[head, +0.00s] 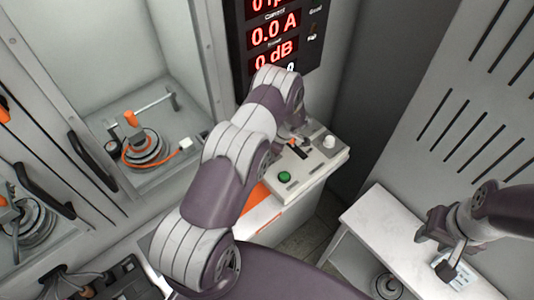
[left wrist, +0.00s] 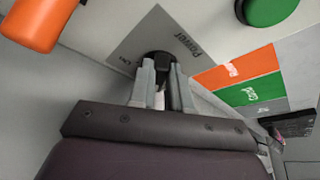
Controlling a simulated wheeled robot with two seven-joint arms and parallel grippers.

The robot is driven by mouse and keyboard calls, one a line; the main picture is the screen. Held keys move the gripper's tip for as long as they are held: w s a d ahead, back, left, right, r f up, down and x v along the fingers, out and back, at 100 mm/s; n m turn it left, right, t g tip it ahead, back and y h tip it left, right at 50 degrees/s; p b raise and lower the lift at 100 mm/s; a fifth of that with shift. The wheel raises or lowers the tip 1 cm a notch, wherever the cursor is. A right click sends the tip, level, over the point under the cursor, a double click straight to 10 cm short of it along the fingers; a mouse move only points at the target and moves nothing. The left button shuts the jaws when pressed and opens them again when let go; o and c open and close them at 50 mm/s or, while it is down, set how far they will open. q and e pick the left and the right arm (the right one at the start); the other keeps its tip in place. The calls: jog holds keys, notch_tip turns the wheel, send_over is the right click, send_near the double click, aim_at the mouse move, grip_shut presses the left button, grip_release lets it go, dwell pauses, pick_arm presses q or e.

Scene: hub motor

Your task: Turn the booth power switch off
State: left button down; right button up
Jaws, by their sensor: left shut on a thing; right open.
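The booth power switch (left wrist: 158,60) is a dark knob on a grey square plate marked "Power" on the control box (head: 308,172). In the left wrist view my left gripper (left wrist: 161,84) is shut on the knob, one finger on each side. Its fingertips partly cover the switch, so its exact setting is hard to read. In the head view my left arm reaches over the box, and its wrist hides most of that gripper. My right gripper (head: 446,250) is open above a white table (head: 368,226) at the lower right, with a small pale labelled item near its fingers.
A green button (head: 285,177) and a white knob (head: 329,141) are on the same box. An orange handle (left wrist: 40,20) is close to my left gripper. A red-digit display (head: 275,35) stands behind. A motor with an orange clamp (head: 140,148) sits in the booth at left.

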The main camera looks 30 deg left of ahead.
pick_arm(q)
jog(key=shift+w+n+g+b, duration=0.1)
jog(key=shift+n+g+b, duration=0.4)
jog(key=shift+n+b, duration=0.45)
jog(key=shift+a+n, duration=0.1)
jog(key=shift+n, duration=0.15)
jog(key=c, duration=1.1)
grip_release()
jog(key=shift+o, duration=0.2)
jog(key=b+v, duration=0.2)
jog(key=v, duration=1)
jog(key=shift+a+r, duration=0.2)
jog(key=shift+r, duration=0.2)
jog(key=shift+w, duration=0.1)
